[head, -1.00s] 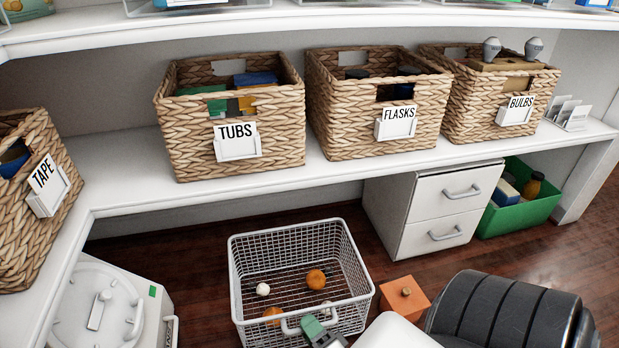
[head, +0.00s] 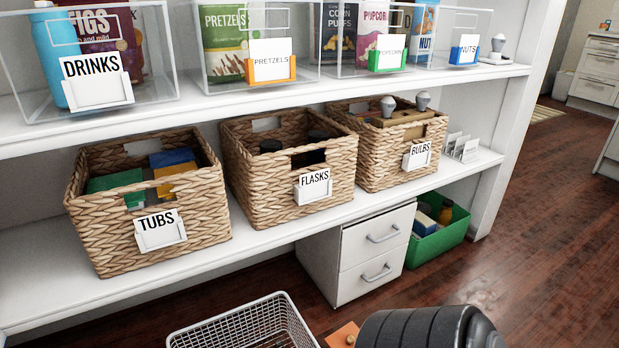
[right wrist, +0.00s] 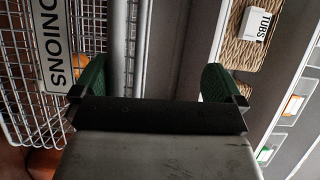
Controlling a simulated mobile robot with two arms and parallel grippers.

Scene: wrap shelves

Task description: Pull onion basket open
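The white wire onion basket (head: 225,316) shows only its back rim and mesh at the bottom of the head view. My right gripper (right wrist: 152,82) has two dark green fingers spread wide apart, beside the label. A pale grey band runs between the fingers; I cannot tell if it is near or far, and nothing is clearly gripped. The basket handle is not clearly visible. My left gripper is in neither view.
Woven baskets labelled TUBS (head: 95,220), FLASKS (head: 250,190) and BULBS (head: 375,155) stand on the shelf above. A white drawer cabinet (head: 325,265), a green bin (head: 430,245) and an orange block (head: 343,336) are near the floor. Bare wood floor lies at the right.

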